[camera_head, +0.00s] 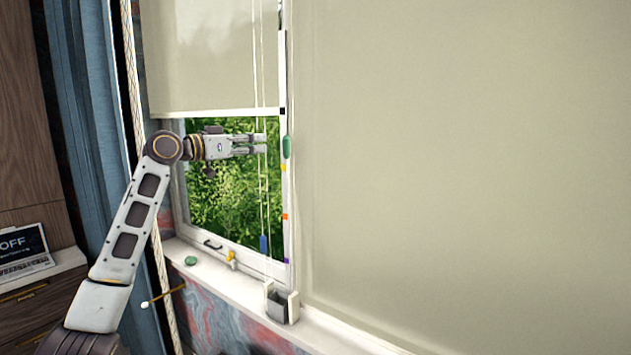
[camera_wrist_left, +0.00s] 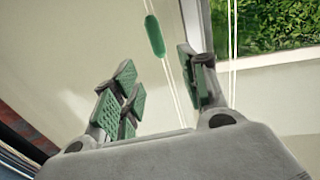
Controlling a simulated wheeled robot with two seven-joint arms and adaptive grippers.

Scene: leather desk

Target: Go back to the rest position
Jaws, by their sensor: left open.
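My left gripper (camera_head: 262,144) reaches in from the left in the head view, in front of the window opening. It is open, with its fingers pointing right toward the blind cords. In the left wrist view the two green-padded fingers (camera_wrist_left: 165,90) stand apart with nothing held between them. A green cord pull (camera_head: 286,147) hangs just right of the fingertips, and it also shows beyond them in the left wrist view (camera_wrist_left: 154,36). A blue cord pull (camera_head: 263,244) hangs lower, near the sill. My right gripper is not in view.
A left roller blind (camera_head: 205,55) is partly raised and a right one (camera_head: 470,170) is lowered. The sill (camera_head: 345,332) holds a small grey box (camera_head: 282,304), a green object (camera_head: 191,261) and a yellow figure (camera_head: 231,259). A laptop (camera_head: 22,250) stands at left.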

